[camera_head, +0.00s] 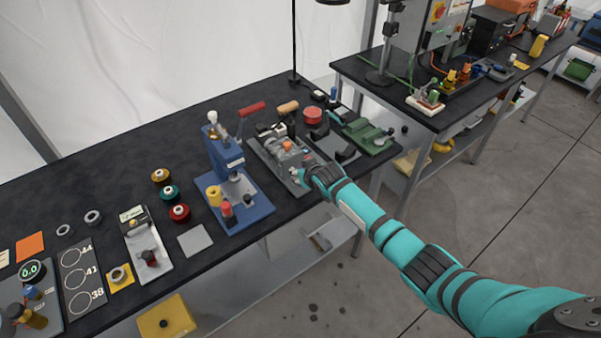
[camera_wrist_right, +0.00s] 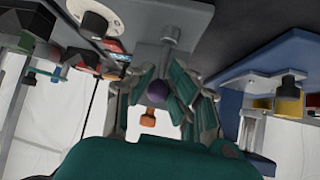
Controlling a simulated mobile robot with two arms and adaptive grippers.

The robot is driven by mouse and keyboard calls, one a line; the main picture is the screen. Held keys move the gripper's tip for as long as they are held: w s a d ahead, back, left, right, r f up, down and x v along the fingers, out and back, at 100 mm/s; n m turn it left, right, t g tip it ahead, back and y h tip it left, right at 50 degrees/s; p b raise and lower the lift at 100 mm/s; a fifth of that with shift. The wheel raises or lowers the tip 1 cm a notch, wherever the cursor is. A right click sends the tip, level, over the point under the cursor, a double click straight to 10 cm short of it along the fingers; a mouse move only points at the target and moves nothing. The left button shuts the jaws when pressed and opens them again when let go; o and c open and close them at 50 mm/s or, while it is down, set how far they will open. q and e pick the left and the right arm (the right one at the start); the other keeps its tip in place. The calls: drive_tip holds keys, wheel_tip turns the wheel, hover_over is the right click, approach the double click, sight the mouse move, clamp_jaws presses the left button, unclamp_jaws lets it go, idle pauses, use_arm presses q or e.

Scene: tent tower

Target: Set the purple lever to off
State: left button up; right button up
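The purple lever's round knob (camera_wrist_right: 158,90) shows in the right wrist view, with a grey shaft running up from it to a grey body. My right gripper (camera_wrist_right: 157,78) has its dark teal fingers spread on either side of the knob, and I see gaps there. In the head view my right gripper (camera_head: 309,174) is at the front right corner of a grey device (camera_head: 273,152) with an orange knob (camera_head: 287,145). The purple knob is hidden there. The orange knob also shows in the wrist view (camera_wrist_right: 148,118), just below the purple one. My left gripper is out of view.
A blue press (camera_head: 226,158) with a red-handled lever stands left of the grey device. Spools and a small grey plate (camera_head: 195,240) lie further left on the black table.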

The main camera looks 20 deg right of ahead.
drive_tip(key=shift+o, duration=1.4)
drive_tip(key=v, duration=1.2)
drive_tip(key=shift+f, duration=0.1)
